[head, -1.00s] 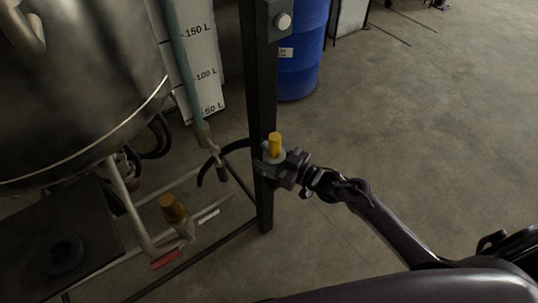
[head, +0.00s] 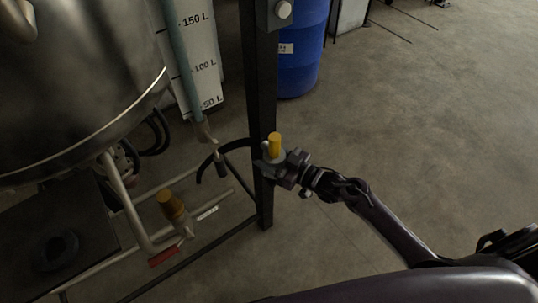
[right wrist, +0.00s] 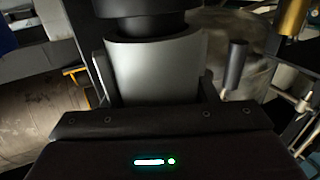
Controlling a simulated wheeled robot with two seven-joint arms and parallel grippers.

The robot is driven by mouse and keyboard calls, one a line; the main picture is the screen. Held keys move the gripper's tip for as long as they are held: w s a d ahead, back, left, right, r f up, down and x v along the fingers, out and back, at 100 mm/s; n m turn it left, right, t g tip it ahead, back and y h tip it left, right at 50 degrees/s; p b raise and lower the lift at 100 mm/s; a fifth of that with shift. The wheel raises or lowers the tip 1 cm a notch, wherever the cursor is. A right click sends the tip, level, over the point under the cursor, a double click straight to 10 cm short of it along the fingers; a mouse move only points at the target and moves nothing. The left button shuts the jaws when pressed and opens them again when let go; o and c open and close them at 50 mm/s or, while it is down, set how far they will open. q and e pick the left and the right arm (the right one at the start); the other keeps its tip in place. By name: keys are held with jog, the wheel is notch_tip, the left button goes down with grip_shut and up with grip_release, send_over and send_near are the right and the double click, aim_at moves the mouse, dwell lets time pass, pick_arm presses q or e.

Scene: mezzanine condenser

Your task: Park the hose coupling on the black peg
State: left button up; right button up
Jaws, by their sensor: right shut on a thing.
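My right gripper (head: 270,167) is shut on the hose coupling, a grey cylinder (right wrist: 155,68) with a black collar above it in the right wrist view. In the head view a yellow upright piece (head: 275,144) and a small pale lever stand at the jaws, in front of the black post (head: 261,100). Whether the coupling touches the post cannot be told. A black hose (head: 236,144) arcs to the left behind the post. I cannot make out the black peg for certain; the jaws and post may hide it. My left gripper is not in view.
A steel tank (head: 70,80) and a white level scale (head: 200,65) stand at left. Below are a pipe with an orange-brown cap (head: 171,204) and red handle (head: 164,257), and low frame bars. A blue drum (head: 300,55) stands behind. Floor at right is clear.

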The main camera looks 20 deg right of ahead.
aim_at(283, 163)
jog(key=o, duration=1.3)
jog(key=shift+o, duration=0.2)
jog(key=shift+f, duration=0.1)
jog(key=shift+s+d, duration=0.35)
jog(key=shift+s, duration=0.05)
jog(key=v, duration=0.6)
jog(key=shift+s+d, duration=0.25)
